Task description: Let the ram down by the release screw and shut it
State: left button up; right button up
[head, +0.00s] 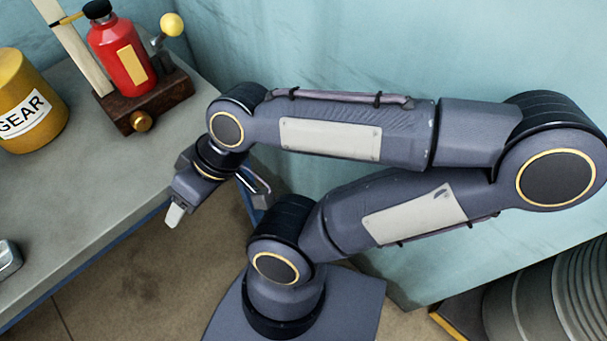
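A red jack (118,50) with a black top and a blank yellow label stands on a dark brown base (160,98) on the bench. A round brass knob (141,122), apparently the release screw, sits at the base's front. I cannot tell whether it is open or shut, nor how far the ram is up. A yellow ball (172,25) tops a short lever at the jack's right. My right gripper (180,208) hangs beyond the bench's right edge, apart from the jack. One pale fingertip shows clearly; its opening is unclear. My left gripper is not in view.
A yellow can marked GEAR (28,100) stands left of the jack. A small metal object (8,260) lies at the left edge. The grey bench (95,205) is clear in front. A ribbed dark drum (545,295) stands lower right.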

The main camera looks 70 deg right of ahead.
aim_at(139, 120)
jog(key=z, duration=1)
jog(key=i+l+u, duration=0.1)
jog(key=l, duration=0.4)
